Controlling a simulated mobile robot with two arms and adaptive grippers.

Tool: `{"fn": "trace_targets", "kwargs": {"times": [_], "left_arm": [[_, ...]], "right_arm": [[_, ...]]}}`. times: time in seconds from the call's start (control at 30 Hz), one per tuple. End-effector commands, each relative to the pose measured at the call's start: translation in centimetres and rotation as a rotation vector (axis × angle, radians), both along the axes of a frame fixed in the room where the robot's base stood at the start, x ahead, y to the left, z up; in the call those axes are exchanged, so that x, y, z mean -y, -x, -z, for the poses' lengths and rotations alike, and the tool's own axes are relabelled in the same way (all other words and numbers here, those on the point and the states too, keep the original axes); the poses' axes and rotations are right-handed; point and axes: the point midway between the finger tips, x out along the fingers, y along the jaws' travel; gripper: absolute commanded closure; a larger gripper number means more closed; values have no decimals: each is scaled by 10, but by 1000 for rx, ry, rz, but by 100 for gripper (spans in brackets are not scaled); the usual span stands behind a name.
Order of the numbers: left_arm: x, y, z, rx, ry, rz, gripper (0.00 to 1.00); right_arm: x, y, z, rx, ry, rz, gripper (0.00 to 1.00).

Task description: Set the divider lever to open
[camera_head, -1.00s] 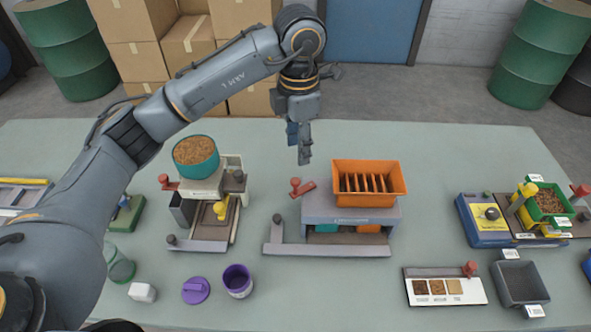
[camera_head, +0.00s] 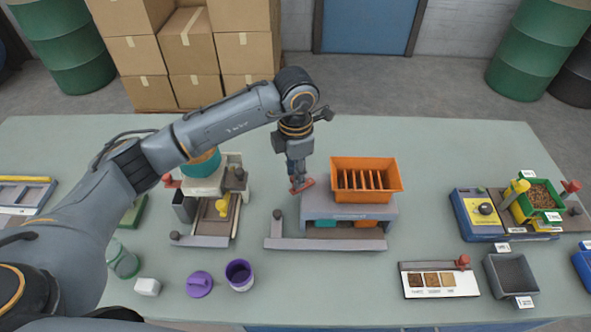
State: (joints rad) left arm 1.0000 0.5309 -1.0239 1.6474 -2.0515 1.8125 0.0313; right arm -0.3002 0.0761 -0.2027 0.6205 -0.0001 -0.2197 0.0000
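The divider (camera_head: 348,206) is a grey unit with an orange slotted hopper (camera_head: 367,178) on top, in the middle of the table. Its red lever (camera_head: 306,185) sticks out at the upper left side of the grey body. My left gripper (camera_head: 296,181) points down at this lever, with its fingertips at the lever's knob end. The fingers hide the knob, and I cannot tell whether they are closed on it. My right gripper is not in view.
A filler with a teal bin (camera_head: 204,165) stands left of the divider, under my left arm. A purple cup (camera_head: 239,275) and purple lid (camera_head: 199,284) are in front. A sample board (camera_head: 439,281) and grey bin (camera_head: 512,279) are at the right. The table behind the divider is clear.

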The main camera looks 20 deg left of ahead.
Motion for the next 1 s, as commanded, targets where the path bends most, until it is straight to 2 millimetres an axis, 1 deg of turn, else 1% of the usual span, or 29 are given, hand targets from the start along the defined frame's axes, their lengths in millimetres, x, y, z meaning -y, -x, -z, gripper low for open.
{"fn": "trace_targets", "kwargs": {"times": [0.03,0.1,0.27,0.4,0.5,0.83,0.87,0.9,0.93,0.97,1.0], "left_arm": [[0,0,0,0,0,0,86],[0,0,0,0,0,0,100],[0,-1,1,1,0,6,100],[-3,-3,3,4,0,64,100],[-3,-4,2,4,0,103,100],[-4,-4,-1,1,0,118,100],[-4,-4,-1,1,0,118,72],[-4,-4,-1,1,0,118,64],[-4,-4,-1,1,0,118,58],[-4,-4,-1,1,0,118,55],[-4,-4,-1,1,0,117,55]], "right_arm": [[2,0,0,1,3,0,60],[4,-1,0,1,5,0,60],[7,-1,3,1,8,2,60],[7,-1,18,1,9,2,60],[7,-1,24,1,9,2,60],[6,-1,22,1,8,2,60],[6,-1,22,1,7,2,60],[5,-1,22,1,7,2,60],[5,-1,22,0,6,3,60],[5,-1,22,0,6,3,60],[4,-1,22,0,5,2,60]]}}
